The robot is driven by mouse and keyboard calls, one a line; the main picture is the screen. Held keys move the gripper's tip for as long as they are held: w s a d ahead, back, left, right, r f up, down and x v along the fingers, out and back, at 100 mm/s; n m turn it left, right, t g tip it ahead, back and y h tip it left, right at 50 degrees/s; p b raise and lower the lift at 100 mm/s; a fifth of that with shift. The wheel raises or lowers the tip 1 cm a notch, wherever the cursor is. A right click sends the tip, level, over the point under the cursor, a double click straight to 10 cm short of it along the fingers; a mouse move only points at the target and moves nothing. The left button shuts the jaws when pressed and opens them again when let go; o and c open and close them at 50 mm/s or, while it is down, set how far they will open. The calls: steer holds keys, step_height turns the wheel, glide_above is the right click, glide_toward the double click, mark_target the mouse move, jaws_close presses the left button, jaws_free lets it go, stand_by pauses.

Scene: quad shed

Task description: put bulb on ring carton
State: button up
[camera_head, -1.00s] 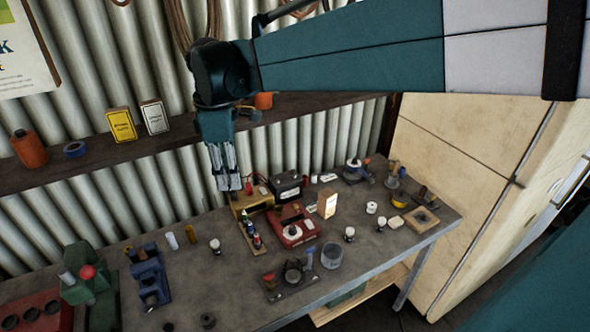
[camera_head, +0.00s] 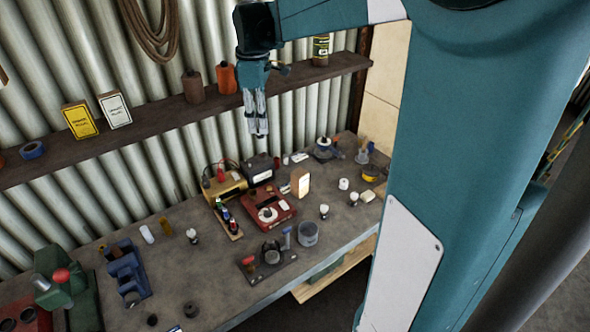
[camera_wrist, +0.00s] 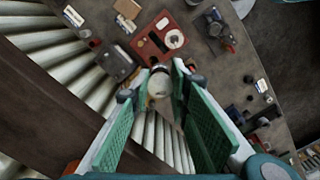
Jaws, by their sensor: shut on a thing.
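My gripper (camera_head: 259,132) hangs, fingers down, in front of the corrugated wall above the back of the bench. In the wrist view its green pads (camera_wrist: 160,110) are shut on a pale bulb (camera_wrist: 160,85) with a dark tip. The bulb is too small to make out in the head view. A yellow carton (camera_head: 79,120) and a white carton (camera_head: 115,110) stand upright on the wall shelf, left of my gripper. A small pale carton (camera_head: 300,183) stands on the bench, below and right of my gripper. Their print is too small to tell which is the ring carton.
The shelf (camera_head: 160,115) also holds orange and brown bottles (camera_head: 226,78) and blue tape (camera_head: 32,150). Below my gripper are a red device (camera_head: 267,208), a dark battery (camera_head: 259,168) and a tan box (camera_head: 224,186). Other bulbs (camera_head: 192,236) stand on the bench. The front-middle bench is partly clear.

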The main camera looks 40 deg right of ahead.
steer(key=d+m, duration=0.2)
steer(key=d, duration=1.4)
glide_above(300, 172)
step_height(300, 172, down, 5)
steer(key=shift+f, duration=0.3)
steer(key=shift+f, duration=0.1)
step_height(300, 172, down, 14)
steer(key=shift+a+r+p, duration=0.1)
steer(key=shift+p, duration=0.35)
steer(key=shift+f, duration=2)
steer(key=shift+f, duration=0.2)
steer(key=o, duration=0.9)
